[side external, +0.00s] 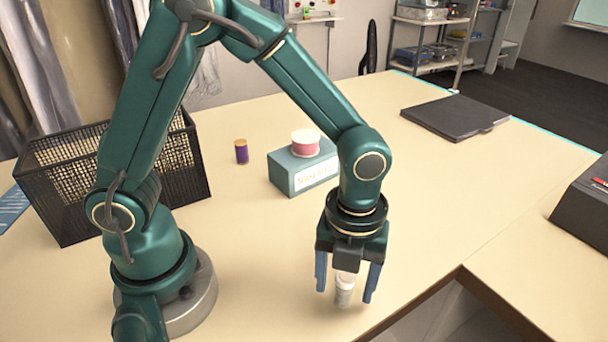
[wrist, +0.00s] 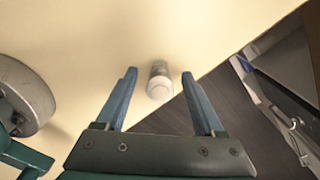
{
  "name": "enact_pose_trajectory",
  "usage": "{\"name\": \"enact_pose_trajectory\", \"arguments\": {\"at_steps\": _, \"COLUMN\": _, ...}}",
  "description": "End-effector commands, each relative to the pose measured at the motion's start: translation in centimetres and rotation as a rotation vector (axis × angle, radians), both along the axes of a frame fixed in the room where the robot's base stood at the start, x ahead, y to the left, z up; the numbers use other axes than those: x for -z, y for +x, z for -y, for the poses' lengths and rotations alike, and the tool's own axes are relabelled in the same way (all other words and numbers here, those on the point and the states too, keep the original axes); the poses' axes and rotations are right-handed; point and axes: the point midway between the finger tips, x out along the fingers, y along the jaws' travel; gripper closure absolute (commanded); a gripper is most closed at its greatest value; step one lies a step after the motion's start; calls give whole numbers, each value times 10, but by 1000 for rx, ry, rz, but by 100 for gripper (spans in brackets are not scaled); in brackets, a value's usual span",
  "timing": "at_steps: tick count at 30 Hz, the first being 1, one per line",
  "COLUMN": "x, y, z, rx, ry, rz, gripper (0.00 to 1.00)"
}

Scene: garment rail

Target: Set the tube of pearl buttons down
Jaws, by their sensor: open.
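The tube of pearl buttons (side external: 344,291) is a small pale cylinder with a white cap. It stands upright on the tabletop near the table's front edge. In the wrist view the tube (wrist: 159,84) shows between and just beyond the fingertips, with clear space on both sides. My gripper (side external: 346,292) points down over the tube with its blue fingers spread, one on each side and touching neither side. The gripper also shows in the wrist view (wrist: 159,74), open and empty. The upper end of the tube is partly hidden by the gripper body in the side view.
A blue-grey box (side external: 290,178) with a pink thread spool (side external: 305,146) on top stands behind. A purple spool (side external: 241,152) and a black mesh basket (side external: 60,190) are at left. A dark flat case (side external: 455,117) lies back right. The table edge is close to the tube.

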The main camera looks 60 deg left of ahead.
Motion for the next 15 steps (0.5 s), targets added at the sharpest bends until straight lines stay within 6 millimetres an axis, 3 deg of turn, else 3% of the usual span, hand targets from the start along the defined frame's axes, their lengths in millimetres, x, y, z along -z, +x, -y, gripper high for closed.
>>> {"name": "enact_pose_trajectory", "arguments": {"at_steps": 6, "x": 17, "y": -1, "z": 0, "rx": 0, "ry": 1, "rz": -2, "gripper": 30}}
{"name": "enact_pose_trajectory", "arguments": {"at_steps": 13, "x": 17, "y": 0, "z": 0, "rx": 0, "ry": 0, "rz": 0, "gripper": 30}}
{"name": "enact_pose_trajectory", "arguments": {"at_steps": 14, "x": 17, "y": 0, "z": 0, "rx": 0, "ry": 0, "rz": 0, "gripper": 34}}
{"name": "enact_pose_trajectory", "arguments": {"at_steps": 15, "x": 17, "y": 0, "z": 0, "rx": 0, "ry": 0, "rz": 0, "gripper": 49}}
